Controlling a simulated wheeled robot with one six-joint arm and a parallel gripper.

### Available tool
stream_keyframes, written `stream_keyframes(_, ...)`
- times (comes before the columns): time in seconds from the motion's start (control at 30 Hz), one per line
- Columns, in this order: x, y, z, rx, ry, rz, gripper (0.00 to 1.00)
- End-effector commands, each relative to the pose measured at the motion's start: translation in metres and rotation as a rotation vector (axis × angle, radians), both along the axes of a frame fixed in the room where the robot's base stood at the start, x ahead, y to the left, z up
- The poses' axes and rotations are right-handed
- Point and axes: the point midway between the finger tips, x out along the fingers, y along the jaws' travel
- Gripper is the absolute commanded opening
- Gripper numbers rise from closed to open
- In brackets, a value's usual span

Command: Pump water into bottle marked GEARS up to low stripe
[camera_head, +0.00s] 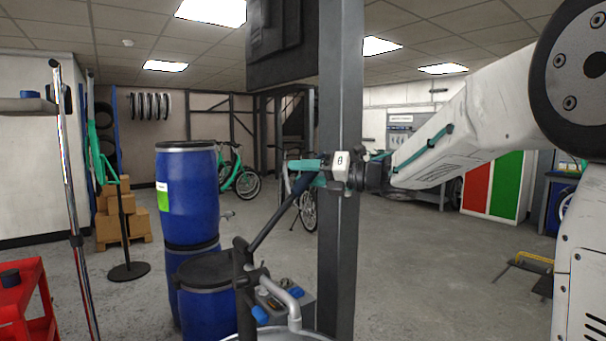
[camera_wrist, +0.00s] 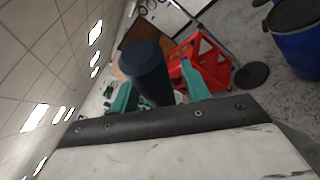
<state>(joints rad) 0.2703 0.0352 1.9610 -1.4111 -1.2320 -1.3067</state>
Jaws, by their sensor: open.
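My gripper (camera_head: 306,172) has teal fingers and is raised in front of the grey column in the head view. In the wrist view, its open fingers (camera_wrist: 158,80) lie on either side of a dark cylinder (camera_wrist: 147,64), which looks like the end of the pump's lever. Contact cannot be told. The dark lever (camera_head: 274,222) slopes up from the pump body (camera_head: 244,290) to my gripper. A grey bent spout (camera_head: 291,302) sits low beside the pump. No bottle marked GEARS can be made out in either view.
Blue drums (camera_head: 187,195) stand left of the pump. A grey column (camera_head: 341,240) rises right behind my gripper. A red cart (camera_head: 22,305) is at the lower left, also in the wrist view (camera_wrist: 205,60). A thin stand (camera_head: 128,270) is nearby. Floor at right is mostly clear.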

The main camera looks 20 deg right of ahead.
Motion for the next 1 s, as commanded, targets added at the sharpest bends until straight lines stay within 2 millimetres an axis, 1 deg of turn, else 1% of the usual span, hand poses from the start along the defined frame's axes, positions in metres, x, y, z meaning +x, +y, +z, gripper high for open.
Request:
stream_keyframes(0.07, 0.002, 0.003, 0.000, 0.001, 0.000, 0.001, 0.47)
stream_keyframes(0.3, 0.002, 0.004, 0.000, 0.001, 0.000, -0.001, 0.47)
stream_keyframes(0.37, 0.002, 0.004, 0.000, 0.001, 0.000, -0.001, 0.30)
stream_keyframes(0.4, 0.002, 0.004, 0.000, 0.001, 0.000, -0.001, 0.19)
stream_keyframes(0.47, 0.002, 0.004, 0.000, 0.001, 0.000, -0.001, 0.02)
stream_keyframes(0.5, 0.002, 0.004, 0.000, 0.001, 0.000, -0.001, 0.00)
stream_keyframes(0.77, 0.003, 0.001, -0.003, 0.021, 0.007, -0.001, 0.00)
stream_keyframes(1.0, 0.008, -0.014, -0.022, 0.127, 0.044, -0.002, 0.00)
